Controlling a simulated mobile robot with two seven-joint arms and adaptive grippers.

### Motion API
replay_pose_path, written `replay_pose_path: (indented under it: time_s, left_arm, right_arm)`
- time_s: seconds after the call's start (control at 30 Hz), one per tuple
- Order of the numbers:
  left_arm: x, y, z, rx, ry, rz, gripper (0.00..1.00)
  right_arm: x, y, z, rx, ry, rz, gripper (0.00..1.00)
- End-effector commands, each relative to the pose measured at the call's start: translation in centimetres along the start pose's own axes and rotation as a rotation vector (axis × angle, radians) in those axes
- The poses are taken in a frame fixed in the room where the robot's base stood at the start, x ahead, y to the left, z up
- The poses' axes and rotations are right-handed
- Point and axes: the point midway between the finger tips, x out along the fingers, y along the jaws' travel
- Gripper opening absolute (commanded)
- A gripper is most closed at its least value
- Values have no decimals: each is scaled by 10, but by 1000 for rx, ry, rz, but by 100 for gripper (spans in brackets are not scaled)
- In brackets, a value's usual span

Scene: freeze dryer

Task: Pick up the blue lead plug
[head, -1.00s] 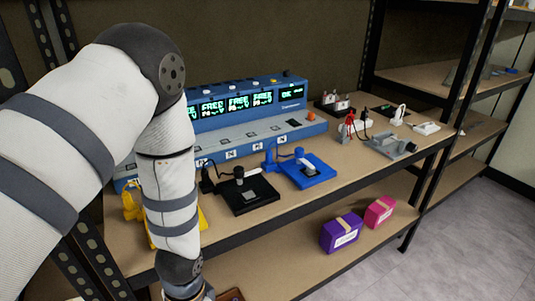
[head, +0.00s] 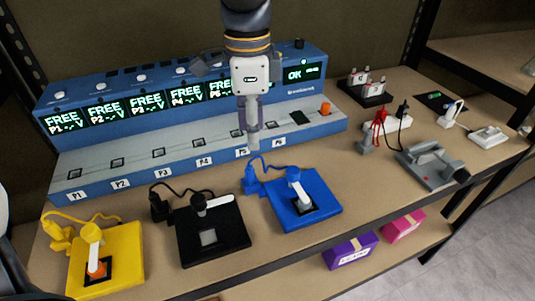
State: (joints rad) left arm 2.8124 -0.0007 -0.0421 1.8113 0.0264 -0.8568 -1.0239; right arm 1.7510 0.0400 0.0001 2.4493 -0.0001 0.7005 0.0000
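The blue lead plug (head: 250,180) stands on the wooden shelf in front of the blue console, near slot P5. Its thin blue cable runs to the blue pad (head: 322,192) on its right. My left gripper (head: 251,142) points down from the top of the head view, above and slightly behind the plug in the picture, with a visible gap between them. The fingers are seen edge-on and overlap, so their opening is unclear. Nothing is seen held. My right gripper is not in view.
The console (head: 60,172) with slots P1 to P6 stands behind. A black pad (head: 232,245) with a black plug (head: 158,208) and a yellow pad (head: 125,265) with a yellow plug (head: 60,238) are at left. A grey device (head: 435,165) and red plug (head: 379,120) are at right.

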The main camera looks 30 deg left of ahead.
Motion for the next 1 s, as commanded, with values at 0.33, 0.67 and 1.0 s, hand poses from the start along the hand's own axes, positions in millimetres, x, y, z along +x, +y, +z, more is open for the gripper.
replay_pose_path:
  time_s: [0.33,0.67,1.0]
  left_arm:
    - [67,0,1,-1,-6,8,40]
    - [115,-6,2,-1,-3,3,40]
    - [113,-6,2,-1,-1,1,6]
  right_arm:
    - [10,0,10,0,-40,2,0]
    - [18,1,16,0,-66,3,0]
    - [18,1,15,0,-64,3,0]
